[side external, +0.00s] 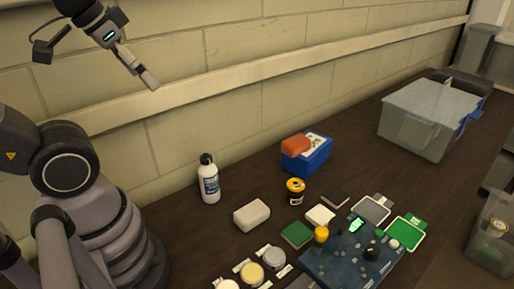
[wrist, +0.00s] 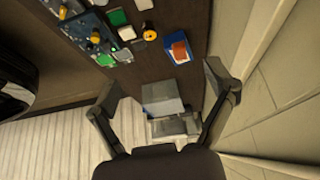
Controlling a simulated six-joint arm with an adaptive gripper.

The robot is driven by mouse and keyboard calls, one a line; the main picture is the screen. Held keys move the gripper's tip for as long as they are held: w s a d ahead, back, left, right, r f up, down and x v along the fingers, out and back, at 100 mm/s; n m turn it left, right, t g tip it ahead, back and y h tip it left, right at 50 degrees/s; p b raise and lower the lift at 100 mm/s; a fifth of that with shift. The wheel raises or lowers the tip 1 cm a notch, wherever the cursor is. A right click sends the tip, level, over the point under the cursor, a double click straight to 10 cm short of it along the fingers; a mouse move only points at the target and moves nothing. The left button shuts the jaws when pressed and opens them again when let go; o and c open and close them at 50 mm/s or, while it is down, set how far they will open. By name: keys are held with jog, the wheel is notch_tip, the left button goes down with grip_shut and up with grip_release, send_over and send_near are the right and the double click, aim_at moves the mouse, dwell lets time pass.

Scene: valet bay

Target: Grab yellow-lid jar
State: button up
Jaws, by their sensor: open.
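The yellow-lid jar (side external: 295,192), small with a dark label band, stands upright on the dark bench in front of the blue box. It also shows in the wrist view (wrist: 150,35), near the top, seen from above. My gripper (side external: 96,67) is high at the upper left in the side view, well above the bench and far from the jar. In the wrist view its two fingers (wrist: 163,88) are spread wide with nothing held between them.
A blue box (side external: 307,158) with an orange item on it stands just behind the jar. A white bottle (side external: 209,180), a pale block (side external: 252,215) and a blue board (side external: 345,262) with knobs surround it. A grey bin (side external: 425,120) stands farther right. Bare bench lies between box and bin.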

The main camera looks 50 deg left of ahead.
jog(key=shift+w, duration=0.1)
jog(key=n+g, duration=0.3)
jog(key=g, duration=0.3)
send_over(295, 184)
notch_tip(295, 184, down, 26)
notch_tip(295, 184, down, 8)
jog(key=shift+d+f, duration=0.1)
jog(key=shift+w+f, duration=0.15)
jog(key=shift+f, duration=2.8)
jog(key=c, duration=1.1)
jog(key=shift+c, duration=0.2)
